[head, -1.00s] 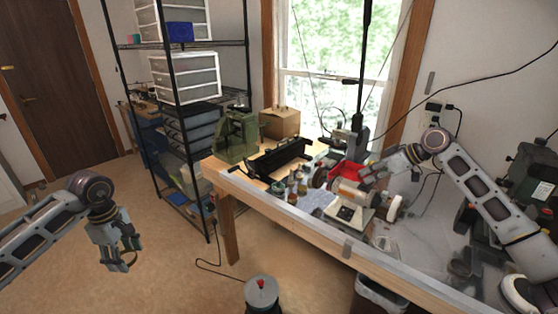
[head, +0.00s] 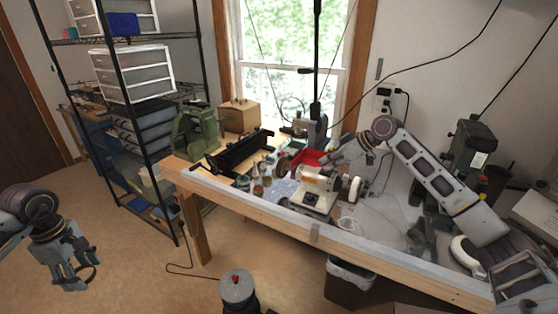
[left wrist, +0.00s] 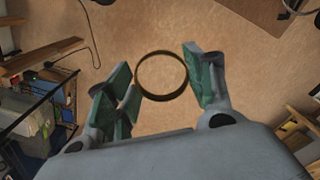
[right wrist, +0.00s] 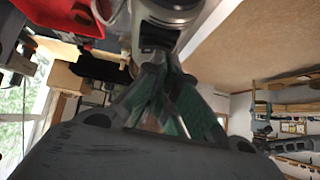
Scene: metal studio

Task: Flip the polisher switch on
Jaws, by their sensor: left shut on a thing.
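The polisher (head: 322,183) stands on the workbench in the head view, with a pale wheel (head: 355,189) at its right end and a light base plate in front. I cannot make out its switch. My right gripper (head: 326,161) is at the back of the polisher, above its body. In the right wrist view its fingers (right wrist: 163,72) come together, right by the grey cylindrical housing (right wrist: 168,18); whether they touch is unclear. My left gripper (head: 77,281) is over the floor, away from the bench, shut on a dark brass ring (left wrist: 161,76).
Jars (head: 257,187) and a black tool (head: 240,154) lie left of the polisher. A red bin (head: 308,158) is close behind it, also in the right wrist view (right wrist: 60,14). A green machine (head: 195,130) stands at the bench's left end. Floor left of the bench is open.

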